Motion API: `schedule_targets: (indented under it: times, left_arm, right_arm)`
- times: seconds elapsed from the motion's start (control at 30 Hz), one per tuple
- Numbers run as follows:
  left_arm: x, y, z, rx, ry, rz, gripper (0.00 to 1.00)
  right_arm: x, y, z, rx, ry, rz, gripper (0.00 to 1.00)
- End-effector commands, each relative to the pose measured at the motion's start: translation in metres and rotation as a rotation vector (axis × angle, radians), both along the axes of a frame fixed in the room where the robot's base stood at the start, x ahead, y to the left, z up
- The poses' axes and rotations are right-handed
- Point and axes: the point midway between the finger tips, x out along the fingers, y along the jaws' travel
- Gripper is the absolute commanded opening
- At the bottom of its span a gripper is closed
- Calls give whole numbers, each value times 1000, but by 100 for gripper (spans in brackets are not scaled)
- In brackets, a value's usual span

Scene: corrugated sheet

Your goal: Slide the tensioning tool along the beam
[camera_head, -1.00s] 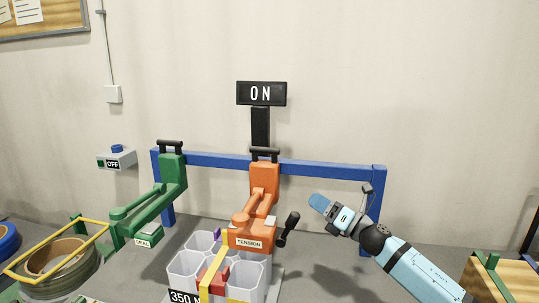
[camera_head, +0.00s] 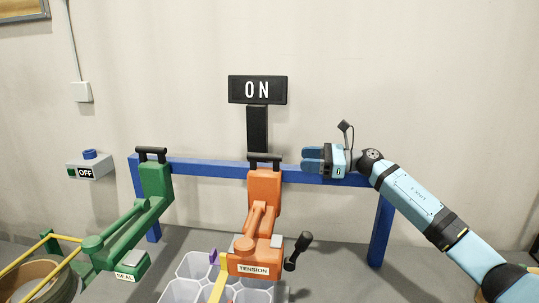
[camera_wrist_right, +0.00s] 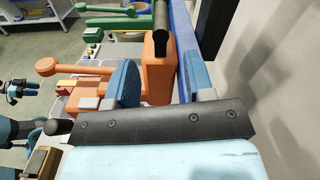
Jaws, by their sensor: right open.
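The orange tensioning tool (camera_head: 264,192), labelled TENSION, hangs on the blue beam (camera_head: 216,168) near its middle. A black grip bar (camera_head: 264,158) sits on top of it, and a black-knobbed lever (camera_head: 298,250) stands at its right. My right gripper (camera_head: 308,159) is open and empty, to the right of the tool at about beam height. In the right wrist view my blue fingers (camera_wrist_right: 160,80) are apart, with the orange tool (camera_wrist_right: 158,65) and its dark grip bar (camera_wrist_right: 161,22) ahead between them. No contact shows.
A green sealing tool (camera_head: 155,190), labelled SEAL, hangs further left on the beam. A black ON sign (camera_head: 258,89) stands behind the beam. Clear hexagonal tubes (camera_head: 184,290) stand below the tool. An OFF button box (camera_head: 88,166) is on the wall at left.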

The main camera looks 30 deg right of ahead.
Motion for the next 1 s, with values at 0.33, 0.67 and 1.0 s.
schedule_targets:
  times: [0.33,0.67,1.0]
  left_arm:
    - [3,7,13,27,-18,-15,43]
    - [3,7,15,28,-23,-13,43]
    - [3,6,16,26,-25,-12,43]
  right_arm:
    - [44,60,3,5,0,2,48]
    - [63,84,1,1,0,0,48]
    - [63,84,0,2,0,-1,32]
